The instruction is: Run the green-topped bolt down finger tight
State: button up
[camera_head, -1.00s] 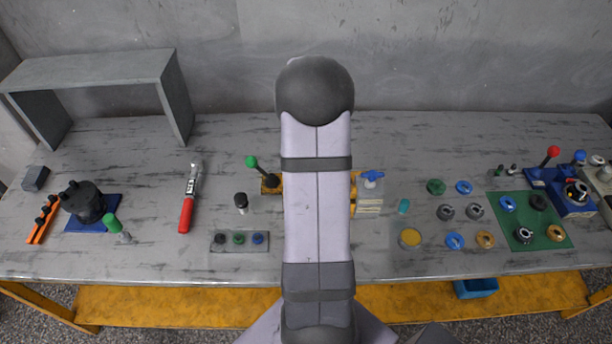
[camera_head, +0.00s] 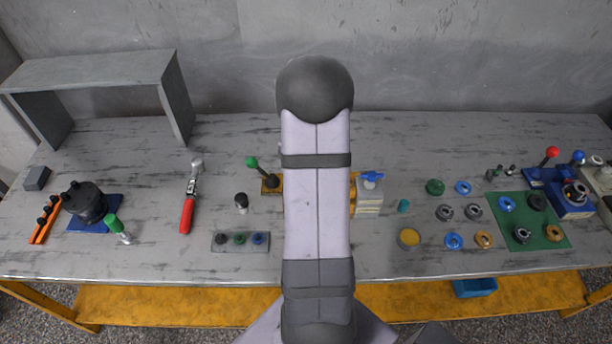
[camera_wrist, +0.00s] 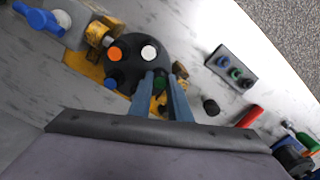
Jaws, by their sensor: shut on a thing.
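In the wrist view a dark round motor body (camera_wrist: 136,60) sits on a yellow fixture (camera_wrist: 84,62). Its top carries an orange cap (camera_wrist: 114,54), a white cap (camera_wrist: 149,52) and a blue cap (camera_wrist: 111,84). The green-topped bolt (camera_wrist: 160,83) is at the body's near edge, between the fingers of my gripper (camera_wrist: 161,76). My gripper is shut on it. The bolt's shank and its seat are hidden, so I cannot tell how deep it sits. In the head view my arm covers the motor and the gripper.
A grey block with coloured buttons (camera_head: 240,242), a black-topped cylinder (camera_head: 241,202) and a red-handled tool (camera_head: 190,200) lie left of the arm. A white block with a blue handle (camera_head: 369,195) stands right of it. Several rings and a green mat (camera_head: 548,226) lie farther right.

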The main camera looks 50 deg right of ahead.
dwell(0.3)
jog(key=m, duration=0.2)
jog(key=shift+m+p, duration=0.35)
jog(key=shift+m, duration=0.75)
jog(key=shift+m+p, duration=0.5)
jog(key=shift+m, duration=1.2)
jog(key=o, duration=0.6)
jog(key=shift+r, duration=0.1)
